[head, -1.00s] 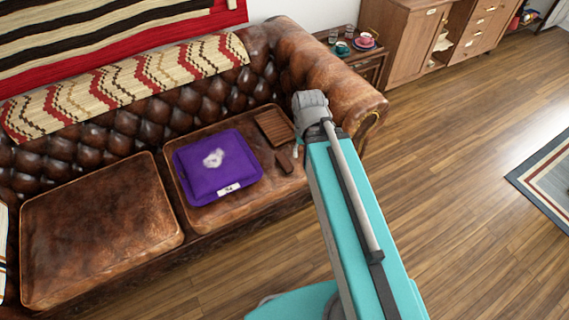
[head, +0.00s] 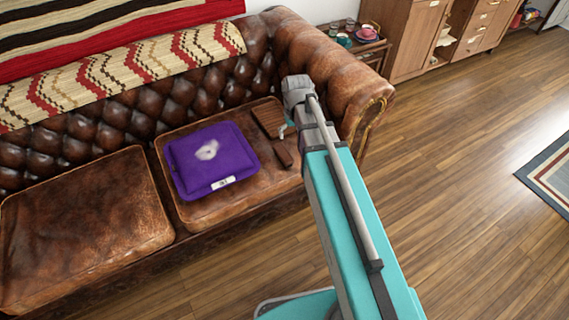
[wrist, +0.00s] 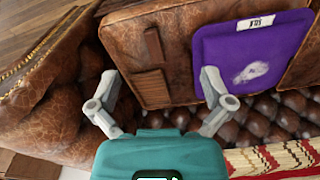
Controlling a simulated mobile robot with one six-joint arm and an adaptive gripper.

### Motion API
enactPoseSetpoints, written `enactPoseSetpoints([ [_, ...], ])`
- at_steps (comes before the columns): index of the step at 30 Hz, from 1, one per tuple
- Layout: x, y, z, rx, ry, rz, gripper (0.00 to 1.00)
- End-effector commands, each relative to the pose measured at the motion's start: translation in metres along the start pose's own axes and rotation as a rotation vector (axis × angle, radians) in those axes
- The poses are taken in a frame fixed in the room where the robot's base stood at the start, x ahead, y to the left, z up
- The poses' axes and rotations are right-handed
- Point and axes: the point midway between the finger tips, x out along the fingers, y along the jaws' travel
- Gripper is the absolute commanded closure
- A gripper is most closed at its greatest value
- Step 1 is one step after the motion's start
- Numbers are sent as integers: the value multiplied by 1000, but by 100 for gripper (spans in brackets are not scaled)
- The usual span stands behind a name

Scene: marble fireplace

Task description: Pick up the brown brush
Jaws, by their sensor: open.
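A small, dark brown block (head: 282,154), which looks like the brown brush, lies on the right seat cushion (head: 215,211) of the leather sofa. In the head view only a small part of my gripper (head: 283,131) shows beside my arm. I cannot tell its height above the brush.
The sofa's armrest (head: 335,65) and tufted backrest (head: 150,105) stand close by.

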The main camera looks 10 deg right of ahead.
Motion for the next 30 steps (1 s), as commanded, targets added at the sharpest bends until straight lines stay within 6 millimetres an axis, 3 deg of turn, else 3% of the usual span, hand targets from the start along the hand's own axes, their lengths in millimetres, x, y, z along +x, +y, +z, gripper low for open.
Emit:
enactPoseSetpoints([
  [1, 22, 3, -14, -10, 4, -1, 0],
  [18, 139, 24, -116, -132, 51, -5, 0],
  [24, 166, 30, -141, -165, 65, -6, 0],
  [30, 175, 32, -151, -180, 70, -6, 0],
])
